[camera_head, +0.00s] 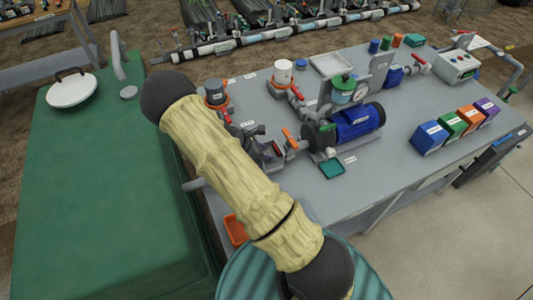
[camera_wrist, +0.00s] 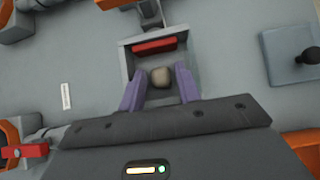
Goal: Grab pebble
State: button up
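In the head view my arm crosses the bench's near left part, and I cannot make out the pebble or fingers there.
On the grey bench (camera_head: 395,165) stand a blue pump (camera_head: 358,121), coloured boxes (camera_head: 428,137), a teal tray (camera_head: 332,168) and an orange tray (camera_head: 235,230). Pipework with an orange-handled valve (camera_head: 290,138) is close beside my arm. A green tank (camera_head: 100,190) stands left.

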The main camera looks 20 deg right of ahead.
dwell(0.3)
grip_shut()
jog(key=shift+r, duration=0.1)
notch_tip(320, 180, up, 10)
jog(key=b, duration=0.1)
dwell(0.5)
dwell(0.4)
